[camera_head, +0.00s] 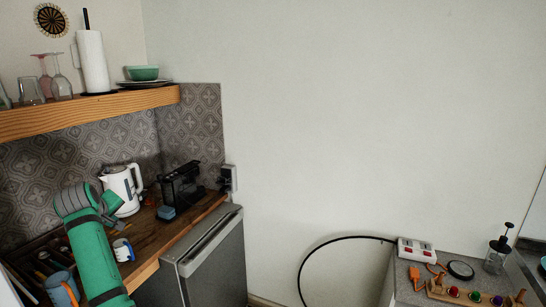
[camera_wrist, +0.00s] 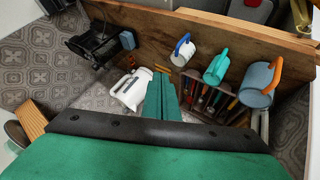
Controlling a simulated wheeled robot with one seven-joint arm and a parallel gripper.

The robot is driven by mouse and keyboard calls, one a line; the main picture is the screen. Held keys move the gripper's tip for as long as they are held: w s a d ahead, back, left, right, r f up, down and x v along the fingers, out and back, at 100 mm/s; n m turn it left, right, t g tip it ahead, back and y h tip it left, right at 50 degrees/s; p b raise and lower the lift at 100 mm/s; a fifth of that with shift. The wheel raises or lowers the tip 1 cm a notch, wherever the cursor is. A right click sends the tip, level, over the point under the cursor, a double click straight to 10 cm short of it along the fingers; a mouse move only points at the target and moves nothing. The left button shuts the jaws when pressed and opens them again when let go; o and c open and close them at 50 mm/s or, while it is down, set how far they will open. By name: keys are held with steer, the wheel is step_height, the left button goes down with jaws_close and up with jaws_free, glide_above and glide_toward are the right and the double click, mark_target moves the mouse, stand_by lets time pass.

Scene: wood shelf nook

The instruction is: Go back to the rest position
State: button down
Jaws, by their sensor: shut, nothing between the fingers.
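My gripper (camera_wrist: 161,97) shows in the wrist view as two green fingers pressed together, with nothing between them. It hangs above the wooden counter (camera_head: 150,237), between the white kettle and the cutlery tray as seen from the wrist. The white kettle (camera_head: 122,190) stands upright at the back of the counter and also shows in the wrist view (camera_wrist: 131,89).
Mugs stand on the counter: white (camera_wrist: 183,50), teal (camera_wrist: 216,67) and grey-blue (camera_wrist: 260,80). A cutlery tray (camera_wrist: 187,99) and a black appliance (camera_head: 182,184) are close by. A wooden shelf (camera_head: 60,115) with glasses overhangs the counter. Open space lies right of the fridge (camera_head: 215,265).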

steer(key=s+d+f+m, duration=0.1)
steer(key=d+f, duration=0.3)
steer(key=f, duration=0.5)
steer(key=s+d+f+t, duration=0.1)
steer(key=d+f, duration=0.3)
steer(key=f, duration=0.5)
steer(key=s+d+f+m, duration=0.1)
steer(key=d+f, duration=0.2)
steer(key=f, duration=0.6)
steer(key=s+d+f+m+t, duration=0.2)
steer(key=s+d+f+m, duration=0.1)
steer(key=s+d+f, duration=1.25)
steer(key=s+d+f+m+t, duration=0.1)
steer(key=s+d+m, duration=0.1)
steer(key=s+d, duration=0.65)
steer(key=s+d+f+m+t, duration=0.15)
steer(key=s+d, duration=0.45)
steer(key=s, duration=0.6)
steer(key=s+d+r+m+h, duration=0.1)
steer(key=s+d+r, duration=0.3)
steer(key=s+r, duration=0.4)
steer(key=s+d+r+m+t+h, duration=0.1)
steer(key=s+d+r+m+h, duration=0.1)
steer(key=s+r, duration=0.7)
steer(key=s+d+m, duration=0.1)
steer(key=s+d, duration=0.1)
steer(key=s, duration=0.1)
steer(key=shift+d, duration=0.15)
